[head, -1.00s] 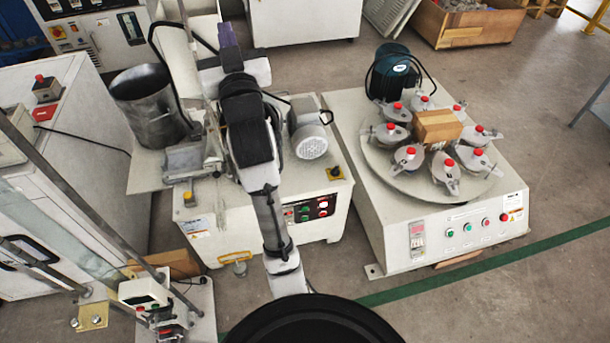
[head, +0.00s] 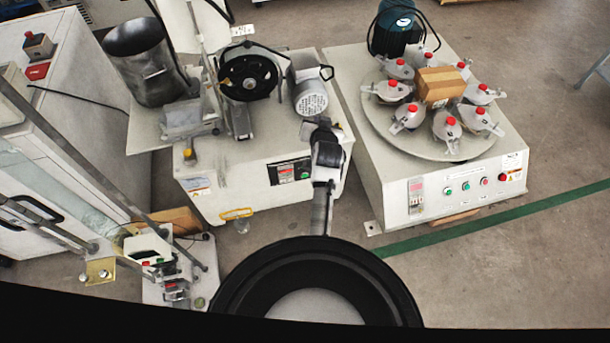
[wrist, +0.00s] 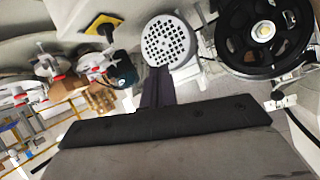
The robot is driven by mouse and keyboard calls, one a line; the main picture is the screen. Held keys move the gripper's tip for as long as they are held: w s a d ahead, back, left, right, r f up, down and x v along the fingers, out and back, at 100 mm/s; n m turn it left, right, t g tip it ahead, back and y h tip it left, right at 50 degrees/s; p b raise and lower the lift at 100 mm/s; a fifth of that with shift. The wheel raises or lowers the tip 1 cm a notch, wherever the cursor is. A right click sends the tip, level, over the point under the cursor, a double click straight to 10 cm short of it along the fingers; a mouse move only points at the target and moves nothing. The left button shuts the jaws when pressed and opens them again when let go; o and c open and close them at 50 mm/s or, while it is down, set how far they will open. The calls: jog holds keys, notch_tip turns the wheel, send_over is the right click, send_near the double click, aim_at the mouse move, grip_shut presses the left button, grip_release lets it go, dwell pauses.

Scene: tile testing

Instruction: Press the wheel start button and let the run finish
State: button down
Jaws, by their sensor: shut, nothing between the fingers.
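In the head view I cannot make out the fingertips. I cannot tell any contact with a button.
A second machine (head: 385,195) on the right carries a round plate with several red-knobbed jars and its own row of buttons. A metal bucket (head: 148,62) is at left. A yellow plate with a black knob (wrist: 102,25) shows in the wrist view. Floor is clear at right.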

jog(key=s+f+m+g, duration=0.1)
jog(key=s+f, duration=0.6)
jog(key=f, duration=0.6)
jog(key=s+f+m+g, duration=0.2)
jog(key=s+f, duration=0.5)
jog(key=f, duration=0.7)
jog(key=shift+d, duration=0.15)
jog(key=shift+w, duration=0.1)
